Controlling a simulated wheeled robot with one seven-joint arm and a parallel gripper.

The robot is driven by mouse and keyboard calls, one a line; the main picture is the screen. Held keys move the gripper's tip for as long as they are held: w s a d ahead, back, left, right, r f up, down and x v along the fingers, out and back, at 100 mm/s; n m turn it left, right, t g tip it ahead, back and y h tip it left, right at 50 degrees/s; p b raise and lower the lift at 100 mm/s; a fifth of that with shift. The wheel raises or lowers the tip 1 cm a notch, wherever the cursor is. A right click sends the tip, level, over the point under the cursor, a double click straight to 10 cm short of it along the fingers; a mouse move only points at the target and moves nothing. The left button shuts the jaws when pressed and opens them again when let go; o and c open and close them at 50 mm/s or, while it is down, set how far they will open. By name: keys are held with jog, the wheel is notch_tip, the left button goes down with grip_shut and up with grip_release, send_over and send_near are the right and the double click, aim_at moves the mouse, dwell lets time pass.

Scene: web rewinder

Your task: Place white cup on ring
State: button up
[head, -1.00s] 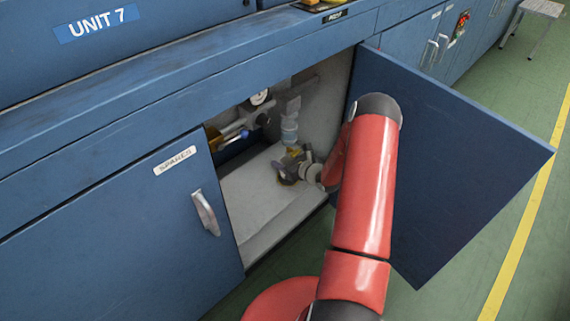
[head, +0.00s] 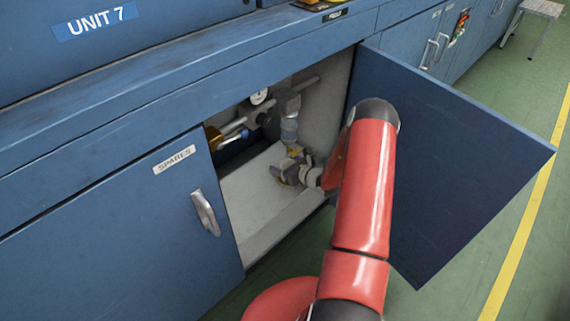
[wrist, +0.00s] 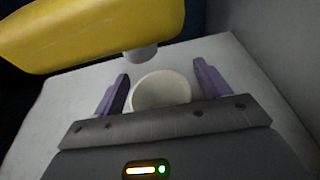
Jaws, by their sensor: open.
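The white cup (wrist: 162,91) shows in the wrist view as a pale round rim with its open mouth toward the camera. My gripper (wrist: 160,74) is open, with one purple finger on each side of the cup. Small gaps show between the fingers and the cup; its lower part is hidden behind the gripper's grey bar. In the head view my gripper (head: 284,172) is low inside the open cabinet, and I cannot make out the cup there. I cannot identify a ring in either view.
A yellow body (wrist: 90,30) with a grey nub hangs just beyond the cup in the wrist view. In the head view, pipes and a gauge (head: 259,96) fill the cabinet's upper part. The open blue door (head: 440,170) stands right of my arm; the closed SPARES door (head: 120,220) is left.

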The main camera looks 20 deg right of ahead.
jog(key=v, duration=1.2)
